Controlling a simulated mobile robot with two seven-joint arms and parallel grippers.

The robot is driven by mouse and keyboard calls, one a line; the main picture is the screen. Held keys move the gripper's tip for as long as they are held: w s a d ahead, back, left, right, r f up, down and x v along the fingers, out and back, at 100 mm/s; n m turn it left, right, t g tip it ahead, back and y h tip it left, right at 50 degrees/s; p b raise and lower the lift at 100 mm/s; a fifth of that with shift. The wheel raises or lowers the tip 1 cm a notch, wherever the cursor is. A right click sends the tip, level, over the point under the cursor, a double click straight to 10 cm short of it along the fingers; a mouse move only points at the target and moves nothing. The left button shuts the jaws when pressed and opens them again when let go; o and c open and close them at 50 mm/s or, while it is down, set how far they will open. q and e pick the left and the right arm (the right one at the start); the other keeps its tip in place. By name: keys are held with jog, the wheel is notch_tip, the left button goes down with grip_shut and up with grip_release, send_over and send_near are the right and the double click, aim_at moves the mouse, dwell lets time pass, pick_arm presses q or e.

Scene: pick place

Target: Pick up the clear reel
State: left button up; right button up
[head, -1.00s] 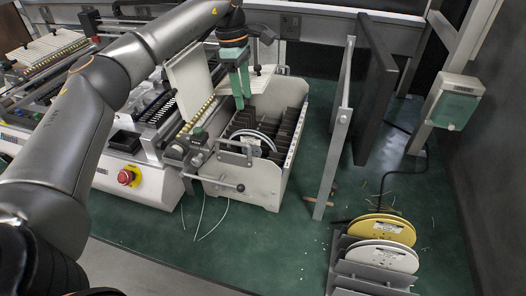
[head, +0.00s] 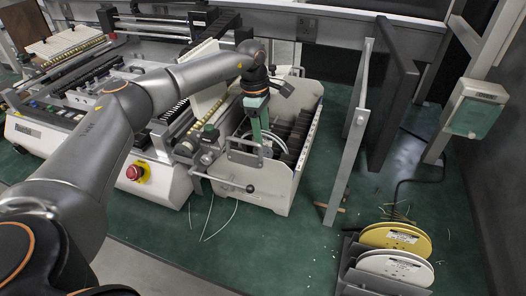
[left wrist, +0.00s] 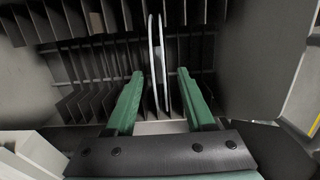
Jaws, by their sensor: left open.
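The clear reel (head: 268,151) stands in the slotted rack of the white bin, partly hidden behind my left gripper and the bin's front frame. In the left wrist view the reel (left wrist: 158,62) shows edge-on as a thin pale disc, upright among dark dividers. My left gripper (head: 257,136) points down into the bin. Its green fingers (left wrist: 160,76) are open, one on each side of the reel's edge, with a gap visible on both sides. My right gripper is not in view.
A yellow reel (head: 396,238) and a white reel (head: 395,268) stand in a grey rack at lower right. The bin (head: 265,190) adjoins a machine with a red button (head: 136,172). A grey post (head: 350,140) and dark panel (head: 391,95) stand right of the bin.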

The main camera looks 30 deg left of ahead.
pick_arm(q)
jog(key=shift+d+f, duration=0.15)
jog(key=shift+f, duration=0.7)
grip_shut()
dwell(0.8)
